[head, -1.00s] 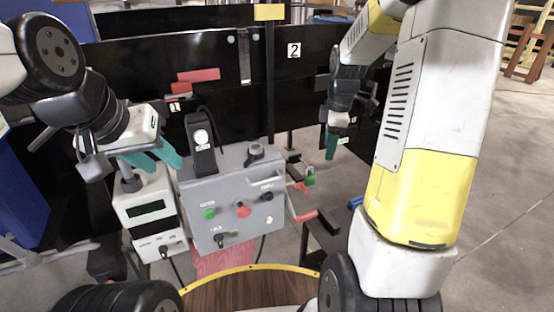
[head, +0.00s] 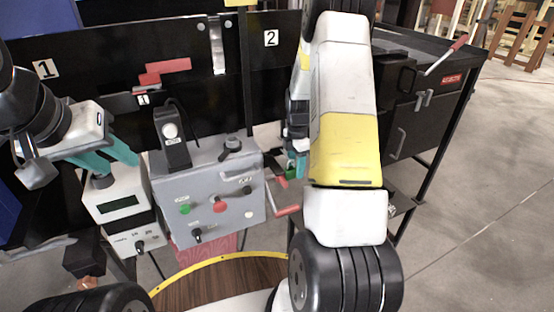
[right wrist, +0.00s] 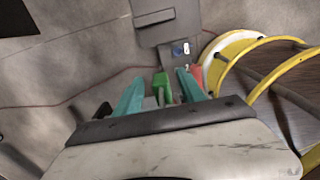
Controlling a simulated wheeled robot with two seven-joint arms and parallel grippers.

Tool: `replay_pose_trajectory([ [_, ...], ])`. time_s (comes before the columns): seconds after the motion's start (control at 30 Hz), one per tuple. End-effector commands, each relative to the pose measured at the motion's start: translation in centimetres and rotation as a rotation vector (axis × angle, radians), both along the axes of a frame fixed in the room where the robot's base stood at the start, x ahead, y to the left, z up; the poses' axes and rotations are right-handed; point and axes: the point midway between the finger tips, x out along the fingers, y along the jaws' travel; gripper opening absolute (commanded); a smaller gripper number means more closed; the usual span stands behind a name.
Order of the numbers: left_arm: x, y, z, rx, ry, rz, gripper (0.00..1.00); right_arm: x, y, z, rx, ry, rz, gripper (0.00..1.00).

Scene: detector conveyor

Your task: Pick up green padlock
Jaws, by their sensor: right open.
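The green padlock (head: 290,173) hangs just right of the grey control box, beside red parts, mostly hidden behind my right arm in the head view. In the right wrist view the padlock (right wrist: 161,82) shows between the two teal fingers of my right gripper (right wrist: 160,92), with gaps on both sides. My right gripper (head: 299,166) is open around the padlock; I cannot tell whether either finger touches it. My left gripper (head: 107,159) is open and empty, its teal fingers apart in front of the black panel at the left.
The grey control box (head: 210,185) with buttons and knobs stands close to my right gripper. A red handle (head: 288,210) sticks out at its right. A white meter box (head: 120,202) is at left. A dark cabinet (head: 425,100) stands at right, with open floor before it.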

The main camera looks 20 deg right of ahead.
Motion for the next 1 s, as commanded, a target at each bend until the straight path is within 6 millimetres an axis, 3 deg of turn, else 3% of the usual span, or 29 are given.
replay_pose_trajectory([
  [0.27,0.0,0.0,0.0,0.0,0.0,0.0,0.36,0.05,0.03,-0.37,0.0,-0.002,0.001,0.47],
  [0.5,0.0,0.0,0.0,0.0,0.0,0.0,0.36,0.04,0.03,-0.35,0.0,-0.002,0.0,0.02],
  [0.53,0.0,0.0,0.0,0.0,0.0,0.0,0.36,0.04,0.04,-0.35,0.0,-0.002,0.0,0.0],
  [1.0,0.0,0.0,0.0,0.0,0.0,0.0,0.36,0.06,0.02,0.36,0.0,-0.002,-0.001,0.0],
])
